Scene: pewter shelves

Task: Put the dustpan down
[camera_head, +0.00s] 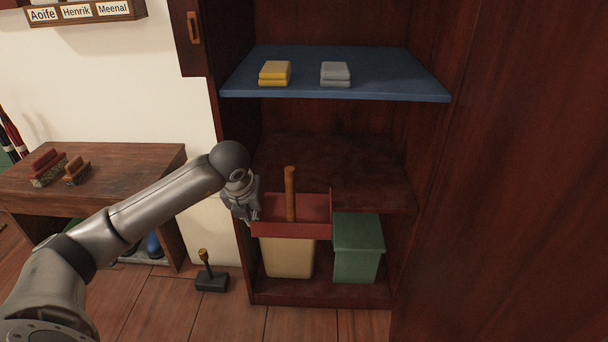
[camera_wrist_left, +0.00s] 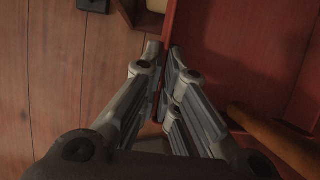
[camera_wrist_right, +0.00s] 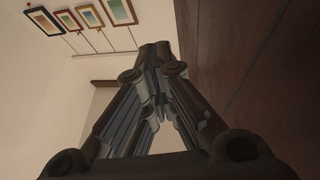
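The red dustpan (camera_head: 305,231) has an upright wooden handle (camera_head: 290,195). My left gripper (camera_head: 250,214) is shut on the dustpan's left wall. In the left wrist view my left gripper (camera_wrist_left: 164,58) has its fingers either side of the thin wall of the dustpan (camera_wrist_left: 235,55); the handle (camera_wrist_left: 275,135) lies at the lower right. In the head view the dustpan overlaps the left front of the cabinet's middle shelf (camera_head: 350,165); I cannot tell whether it touches it. My right gripper (camera_wrist_right: 156,58) is shut and empty in the right wrist view, and outside the head view.
The blue upper shelf (camera_head: 400,85) holds yellow (camera_head: 275,73) and grey (camera_head: 335,74) stacks. A cream bin (camera_head: 288,260) and a green bin (camera_head: 357,250) stand below. A bench (camera_head: 130,165) with brushes is at left. A small dark tool (camera_head: 211,280) is on the floor.

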